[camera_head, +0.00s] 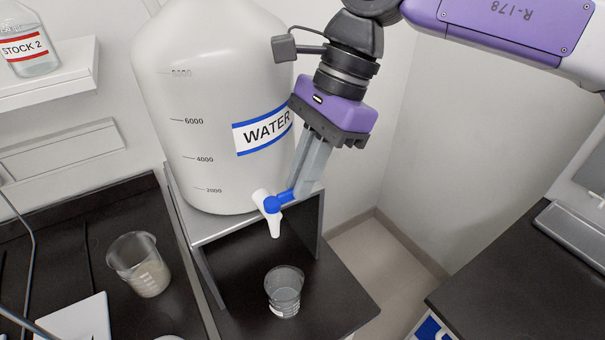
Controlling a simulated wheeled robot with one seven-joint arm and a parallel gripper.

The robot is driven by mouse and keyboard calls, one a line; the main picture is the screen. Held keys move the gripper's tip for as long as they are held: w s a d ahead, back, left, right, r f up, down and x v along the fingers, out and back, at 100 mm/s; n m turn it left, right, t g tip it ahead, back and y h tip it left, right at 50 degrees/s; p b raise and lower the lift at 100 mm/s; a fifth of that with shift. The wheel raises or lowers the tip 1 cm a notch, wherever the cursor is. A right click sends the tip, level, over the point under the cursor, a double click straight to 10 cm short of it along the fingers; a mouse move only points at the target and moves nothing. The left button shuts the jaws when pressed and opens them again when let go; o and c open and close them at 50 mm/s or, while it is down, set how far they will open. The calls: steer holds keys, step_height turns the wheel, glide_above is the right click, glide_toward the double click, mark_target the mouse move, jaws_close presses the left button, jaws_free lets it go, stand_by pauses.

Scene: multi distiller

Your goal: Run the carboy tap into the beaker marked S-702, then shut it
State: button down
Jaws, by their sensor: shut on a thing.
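The white carboy (205,120) with a WATER label stands on a grey stand. Its white tap (268,212) points down at the front and has a blue lever (284,201) turned out to the right. My gripper (298,190) reaches down from the upper right and is shut on the blue lever. A clear beaker (285,290) stands on the dark surface below the spout. It has a small white label low on its side that is too small to read. I see no clear stream under the spout, and cannot tell the beaker's water level.
The grey stand (205,262) holds up the carboy. Another beaker (140,265) with cloudy contents stands on the dark bench at left. A dark counter (530,275) is at right, beyond a floor gap.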

steer(key=shift+s+f+b, duration=0.1)
steer(key=shift+b, duration=0.25)
steer(key=shift+s+d+m+t+y+b, duration=0.15)
steer(key=shift+s+m+t+b, duration=0.35)
steer(key=shift+m+b, duration=0.9)
steer(key=shift+s+d+m+t+y+b, duration=0.15)
steer(key=shift+s+m+t+b, duration=0.35)
steer(key=shift+m+b, duration=0.85)
steer(key=shift+s+d+m+t+b, duration=0.15)
steer(key=shift+s+m+t+b, duration=0.35)
steer(key=shift+m+b, duration=0.85)
steer(key=c, duration=1.6)
jaws_free()
steer(key=shift+o, duration=0.2)
